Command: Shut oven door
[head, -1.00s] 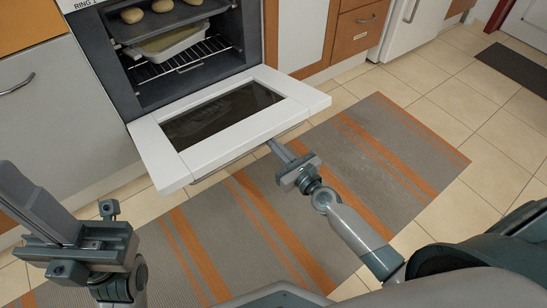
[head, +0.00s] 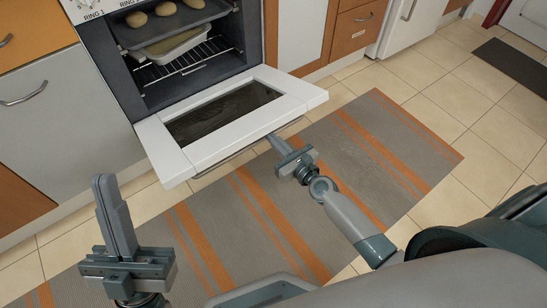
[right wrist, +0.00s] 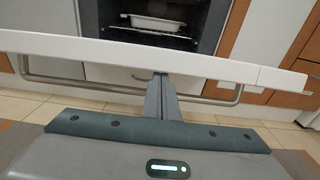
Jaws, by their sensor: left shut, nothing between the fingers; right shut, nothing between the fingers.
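The oven door (head: 209,156) is a white panel with a dark window, hanging open and roughly level in front of the oven (head: 120,66). In the right wrist view the door (right wrist: 110,54) shows edge-on, with its bar handle (right wrist: 75,85) below. My right gripper (head: 274,139) is shut and empty. Its fingertips are at the underside of the door's front edge, near the handle; I cannot tell whether they touch. My left gripper (head: 100,182) is shut and empty, pointing up to the left of the door and apart from it.
Inside the oven are a baking tray with several round buns (head: 164,9) and a white dish (head: 177,44) on a rack. A grey and orange striped rug (head: 350,150) covers the floor in front. Cabinets flank the oven.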

